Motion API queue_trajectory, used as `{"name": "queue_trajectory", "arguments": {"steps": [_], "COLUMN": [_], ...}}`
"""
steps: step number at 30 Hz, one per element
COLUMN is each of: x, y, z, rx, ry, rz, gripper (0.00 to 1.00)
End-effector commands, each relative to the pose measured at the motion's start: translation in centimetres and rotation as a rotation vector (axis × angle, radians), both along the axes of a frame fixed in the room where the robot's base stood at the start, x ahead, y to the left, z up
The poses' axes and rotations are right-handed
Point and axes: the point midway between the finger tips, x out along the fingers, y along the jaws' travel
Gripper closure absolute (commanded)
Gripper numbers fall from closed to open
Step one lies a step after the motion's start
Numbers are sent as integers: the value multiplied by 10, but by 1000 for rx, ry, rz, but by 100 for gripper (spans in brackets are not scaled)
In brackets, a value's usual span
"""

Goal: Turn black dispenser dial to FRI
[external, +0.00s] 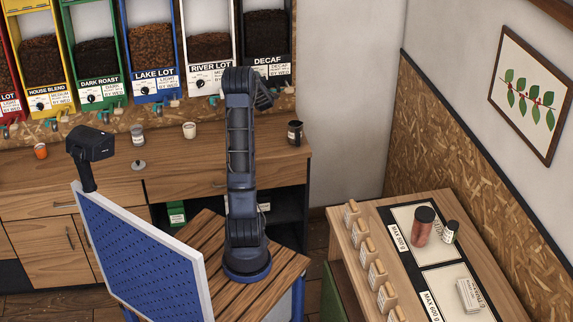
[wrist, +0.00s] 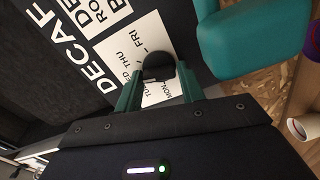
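The black dispenser labelled DECAF (external: 266,38) is the rightmost of the row on the back wall. In the wrist view its black front (wrist: 80,60) fills the upper left, tilted. Its round black dial (wrist: 158,67) sits on a white day label (wrist: 128,66), where FRI, THU and MON can be read and other days are partly covered. I cannot make out the dial's pointer. My gripper (wrist: 161,76) faces the dial, its teal fingers apart, one on each side, with small gaps showing. In the external view my gripper (external: 263,97) is by the dispenser's lower front, with the dial hidden.
A teal part (wrist: 250,42) juts out close to the right finger in the wrist view. Other dispensers, including RIVER LOT (external: 209,46), stand to the left. Below is a wooden counter (external: 200,165) with a dark jar (external: 295,133) and a white cup (external: 189,130).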

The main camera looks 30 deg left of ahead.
Motion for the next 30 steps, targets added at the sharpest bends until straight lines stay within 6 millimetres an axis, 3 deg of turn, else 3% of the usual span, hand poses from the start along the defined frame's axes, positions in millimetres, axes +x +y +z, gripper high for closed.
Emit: {"name": "queue_trajectory", "arguments": {"steps": [1,3,17,30], "x": [0,0,0,1], "y": [0,0,-1,-2], "z": [0,0,0,2], "rx": [0,0,71,339], "ry": [0,0,71,340], "rz": [0,0,-1,-1], "gripper": [71,85,85,85]}}
